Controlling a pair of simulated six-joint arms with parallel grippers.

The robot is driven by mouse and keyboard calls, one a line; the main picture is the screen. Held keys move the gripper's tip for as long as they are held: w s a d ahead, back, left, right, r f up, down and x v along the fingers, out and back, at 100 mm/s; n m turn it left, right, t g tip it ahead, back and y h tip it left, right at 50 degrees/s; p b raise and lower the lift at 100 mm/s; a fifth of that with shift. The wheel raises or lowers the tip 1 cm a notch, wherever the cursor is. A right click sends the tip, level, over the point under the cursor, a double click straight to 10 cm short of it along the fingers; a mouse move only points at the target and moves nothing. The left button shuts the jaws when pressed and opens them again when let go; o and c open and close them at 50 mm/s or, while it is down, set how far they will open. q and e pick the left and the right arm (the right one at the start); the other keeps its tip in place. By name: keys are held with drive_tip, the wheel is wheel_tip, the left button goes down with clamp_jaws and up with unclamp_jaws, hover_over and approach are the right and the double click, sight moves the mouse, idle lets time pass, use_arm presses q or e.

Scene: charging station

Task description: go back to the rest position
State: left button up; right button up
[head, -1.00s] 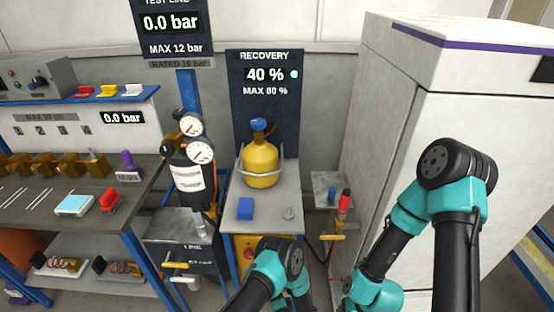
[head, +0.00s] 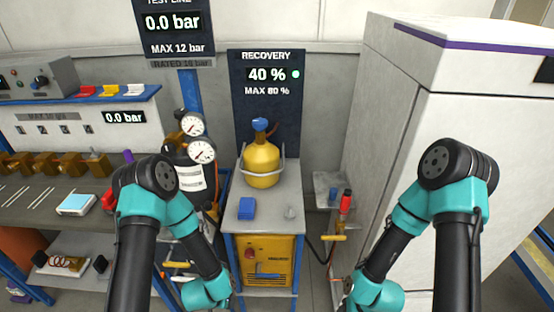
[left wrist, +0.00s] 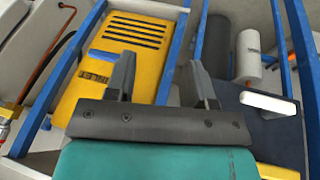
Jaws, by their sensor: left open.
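My left arm stands at the lower left of the head view, but its gripper fingers are out of sight there. In the left wrist view my left gripper (left wrist: 160,80) is open and empty, with its two dark fingers apart. A yellow machine (left wrist: 135,35) with black vents lies beyond the fingers and is not touched. My right arm stands at the right of the head view, in front of the white cabinet. Its gripper fingers do not show.
A yellow recovery cylinder (head: 261,162) and a blue block (head: 246,208) stand on the grey cart top (head: 270,225). A workbench (head: 60,205) is at the left. A tall white cabinet (head: 475,120) fills the right. Gauges (head: 201,151) hang near a grey-black bottle.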

use_arm(q)
drive_tip(key=s+a+r+n+g+h, duration=0.1)
drive_tip(key=s+a+r+n+g, duration=0.1)
drive_tip(key=s+r, duration=0.4)
drive_tip(key=shift+s+a+r+n+g, duration=0.3)
drive_tip(key=shift+s+a+n, duration=0.55)
drive_tip(key=shift+a, duration=0.2)
idle(1.1)
